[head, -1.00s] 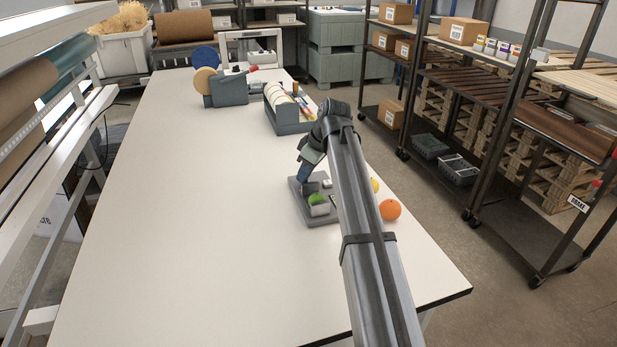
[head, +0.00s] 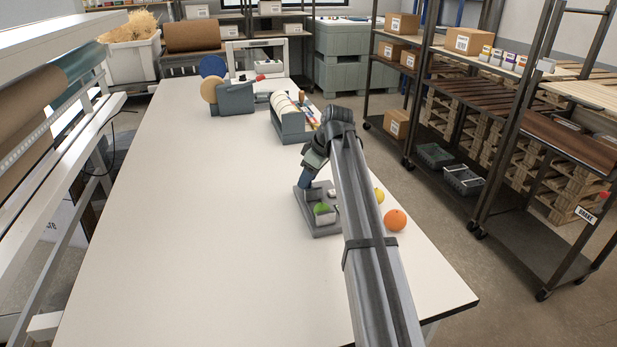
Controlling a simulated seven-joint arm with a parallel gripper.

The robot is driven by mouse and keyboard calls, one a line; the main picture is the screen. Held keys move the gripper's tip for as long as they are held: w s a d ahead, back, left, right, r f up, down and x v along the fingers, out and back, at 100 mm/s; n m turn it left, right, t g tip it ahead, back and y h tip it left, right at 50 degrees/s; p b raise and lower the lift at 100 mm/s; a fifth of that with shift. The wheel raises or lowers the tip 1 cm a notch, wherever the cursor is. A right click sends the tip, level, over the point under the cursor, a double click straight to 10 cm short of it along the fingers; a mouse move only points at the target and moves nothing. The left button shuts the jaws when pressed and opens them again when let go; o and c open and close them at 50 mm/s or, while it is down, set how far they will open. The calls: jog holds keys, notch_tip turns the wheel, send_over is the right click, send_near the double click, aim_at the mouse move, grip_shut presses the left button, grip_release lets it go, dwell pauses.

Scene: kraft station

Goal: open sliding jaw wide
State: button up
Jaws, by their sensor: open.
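A grey fixture (head: 318,231) with a flat base lies near the table's right edge, partly behind my arm. It looks like the vise with the sliding jaw, but the jaw is too small and covered to make out clearly. A green item (head: 321,209) sits on it, with small light parts close by. My gripper (head: 304,184) points down at the fixture's far left part. Its fingers are small here and partly merge with the fixture; they look open. I cannot tell whether they touch it.
An orange (head: 395,220) and a yellow fruit (head: 379,195) lie right of my arm. A grey tape dispenser (head: 292,122) and another grey device (head: 235,98) stand farther back. The white table (head: 190,230) is clear on the left. Shelving (head: 475,140) stands right.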

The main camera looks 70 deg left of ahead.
jog(key=v, duration=1.3)
jog(key=shift+r, duration=0.3)
jog(key=shift+w, duration=0.1)
